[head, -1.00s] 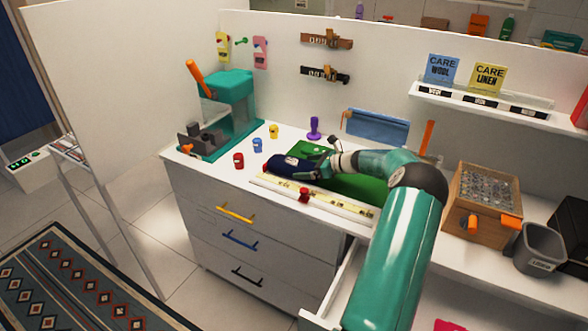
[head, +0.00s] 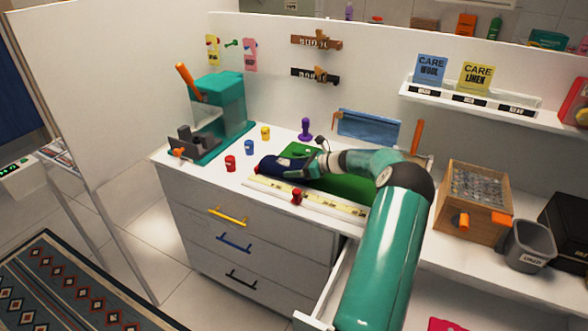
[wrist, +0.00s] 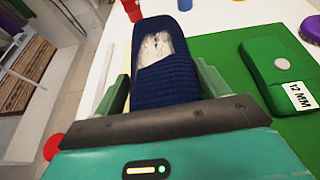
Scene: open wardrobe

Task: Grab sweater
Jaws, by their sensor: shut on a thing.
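A dark blue ribbed knit bundle, which looks like the sweater (head: 271,166), lies on the white counter in the head view, at the edge of the green mat. In the wrist view the sweater (wrist: 165,85) lies between the green fingers, with a pale worn-looking patch on its upper face. My gripper (wrist: 165,95) is shut on it, one finger along each side. In the head view my gripper (head: 297,168) reaches in from the right, low over the counter. Whether the sweater touches the counter is hard to tell.
A green block marked 12 MM (wrist: 278,66) lies on the green mat (head: 350,184) right of the sweater. A yellow ruler strip (head: 325,203) runs along the counter front. Small red (head: 230,163), blue (head: 249,147) and yellow (head: 266,133) pieces stand left, beside a teal machine (head: 219,103).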

